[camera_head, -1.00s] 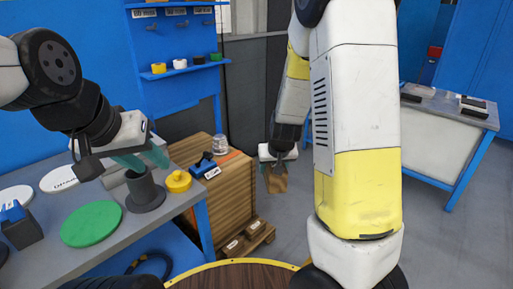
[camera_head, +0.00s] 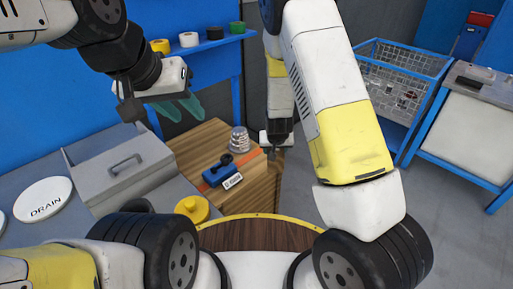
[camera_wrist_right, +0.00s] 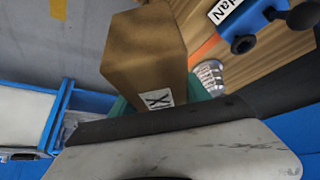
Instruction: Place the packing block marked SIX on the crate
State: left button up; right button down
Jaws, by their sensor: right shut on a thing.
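The wooden crate (camera_head: 262,182) stands in the middle of the head view, and its top also shows in the right wrist view (camera_wrist_right: 250,55). My right gripper (camera_wrist_right: 160,97) is shut on a brown packing block (camera_wrist_right: 143,48). The block's white label shows an X and an I; the rest is hidden behind the gripper. In the head view my right gripper (camera_head: 277,148) points down at the crate's right edge; the block is hard to make out there. My left gripper (camera_head: 178,108) is open and empty, above the left workbench.
On the crate are a blue labelled tool (camera_head: 222,172), a ribbed clear cup (camera_head: 239,139) and an orange strip. A grey box with a handle (camera_head: 125,165), a DRAIN disc (camera_head: 43,199) and a yellow knobbed piece (camera_head: 193,208) are left. A wire basket (camera_head: 400,80) stands right.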

jog(key=a+f, duration=0.6)
jog(key=f, duration=0.5)
jog(key=w, duration=0.5)
jog(key=w+f, duration=0.1)
jog(key=w, duration=0.4)
jog(key=w+a, duration=0.1)
jog(key=w, duration=0.4)
jog(key=shift+f, duration=0.2)
jog(key=shift+s+f, duration=0.15)
jog(key=shift+f, duration=1.65)
jog(key=shift+f, duration=0.1)
jog(key=c, duration=0.5)
grip_release()
